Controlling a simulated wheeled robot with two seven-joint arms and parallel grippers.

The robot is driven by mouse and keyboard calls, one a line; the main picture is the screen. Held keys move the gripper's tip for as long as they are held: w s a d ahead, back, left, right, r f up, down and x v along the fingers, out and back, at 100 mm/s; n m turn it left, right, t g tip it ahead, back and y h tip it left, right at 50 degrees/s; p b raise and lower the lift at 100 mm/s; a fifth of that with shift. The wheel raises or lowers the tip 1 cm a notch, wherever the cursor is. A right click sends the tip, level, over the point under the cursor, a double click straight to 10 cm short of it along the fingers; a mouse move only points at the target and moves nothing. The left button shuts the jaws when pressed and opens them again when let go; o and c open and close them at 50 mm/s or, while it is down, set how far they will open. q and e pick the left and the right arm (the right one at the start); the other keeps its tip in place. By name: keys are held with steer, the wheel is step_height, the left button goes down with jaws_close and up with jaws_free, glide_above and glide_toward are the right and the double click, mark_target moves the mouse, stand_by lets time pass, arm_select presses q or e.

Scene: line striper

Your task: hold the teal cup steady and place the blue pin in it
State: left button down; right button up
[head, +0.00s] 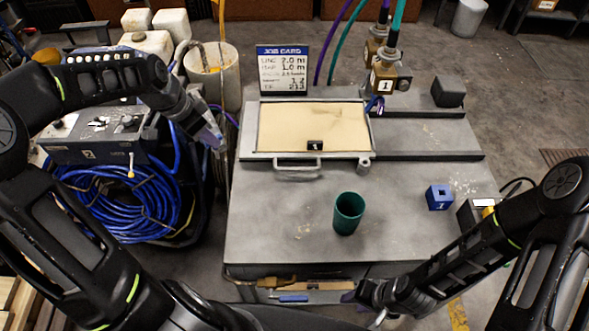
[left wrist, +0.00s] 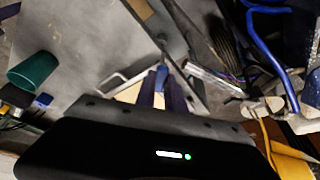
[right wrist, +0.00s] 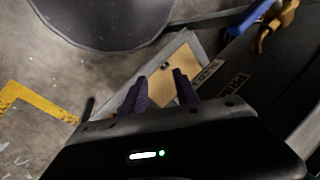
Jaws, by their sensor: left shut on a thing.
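The teal cup (head: 348,214) stands upright and open on the front middle of the grey table. It also shows at the left of the left wrist view (left wrist: 33,70). My left gripper (head: 216,140) is up at the table's left side, well away from the cup. It is shut on a slim bluish thing between its purple fingers (left wrist: 161,88), which appears to be the blue pin; its shape is mostly hidden. My right gripper (head: 352,298) is low at the table's front edge, apart from the cup. Its two fingers are spread and empty in the right wrist view (right wrist: 160,90).
A framed sand-coloured tray (head: 310,128) with a front handle and a job card (head: 283,70) stand behind the cup. A blue block (head: 439,197) sits to the cup's right. Nozzles (head: 388,75) hang at the back. A blue hose coil (head: 125,200) lies left. The table around the cup is clear.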

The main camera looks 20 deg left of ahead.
arm_select(q)
steer(key=w+d+n+y, duration=0.1)
steer(key=w+d+n, duration=0.1)
steer(key=d, duration=0.6)
steer(key=w+d+n+y, duration=0.1)
steer(key=d+n, duration=0.3)
steer(key=d, duration=0.4)
steer(key=shift+w+d+r+n+t, duration=0.25)
steer(key=shift+w+d+n+t, duration=0.05)
steer(key=shift+w, duration=0.35)
